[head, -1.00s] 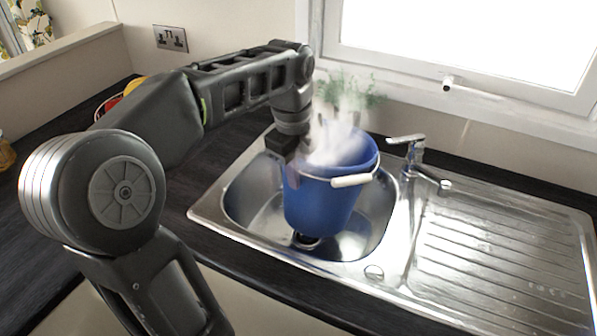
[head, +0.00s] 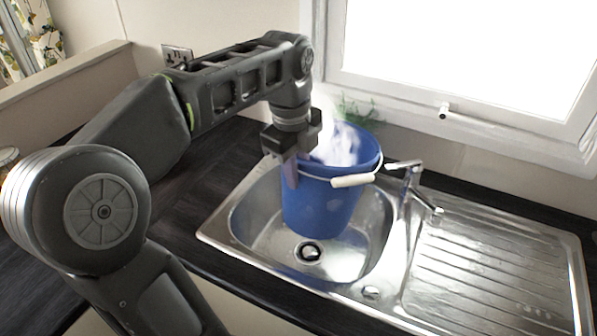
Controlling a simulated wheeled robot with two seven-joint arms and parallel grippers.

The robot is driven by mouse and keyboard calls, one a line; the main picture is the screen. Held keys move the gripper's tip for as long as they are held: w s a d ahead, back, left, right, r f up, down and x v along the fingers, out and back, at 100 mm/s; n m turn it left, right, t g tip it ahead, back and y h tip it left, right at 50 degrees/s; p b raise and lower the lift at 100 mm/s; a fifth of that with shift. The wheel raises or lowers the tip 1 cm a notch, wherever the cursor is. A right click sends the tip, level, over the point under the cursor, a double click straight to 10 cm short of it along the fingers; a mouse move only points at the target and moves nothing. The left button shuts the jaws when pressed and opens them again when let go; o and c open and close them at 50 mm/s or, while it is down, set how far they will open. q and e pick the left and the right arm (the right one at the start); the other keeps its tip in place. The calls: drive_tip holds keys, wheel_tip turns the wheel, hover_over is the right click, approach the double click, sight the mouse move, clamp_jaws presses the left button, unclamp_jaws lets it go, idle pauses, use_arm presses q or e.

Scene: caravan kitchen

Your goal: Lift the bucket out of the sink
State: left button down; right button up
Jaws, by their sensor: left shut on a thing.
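The blue bucket (head: 322,205) has a white handle grip (head: 352,180) and white steam or vapour rising from its top. It hangs upright over the basin of the metal sink (head: 236,246), with the drain visible below it. My left gripper (head: 290,165) is shut on the bucket's rim at its left side, with one finger down the outside wall. The inner finger is hidden. My right gripper is not in view.
A tap (head: 416,190) stands close to the right of the bucket. The ridged drainboard (head: 490,270) to the right is empty. A green plant (head: 357,110) is behind the bucket, below the window. Dark worktop (head: 215,180) lies left of the sink.

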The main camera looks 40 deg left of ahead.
use_arm(q)
drive_tip(key=r+p, duration=0.1)
drive_tip(key=r, duration=0.1)
drive_tip(key=r+p, duration=0.1)
drive_tip(key=s+r+p, duration=0.1)
drive_tip(key=r, duration=0.1)
drive_tip(key=shift+d+r, duration=0.15)
drive_tip(key=shift+r, duration=0.15)
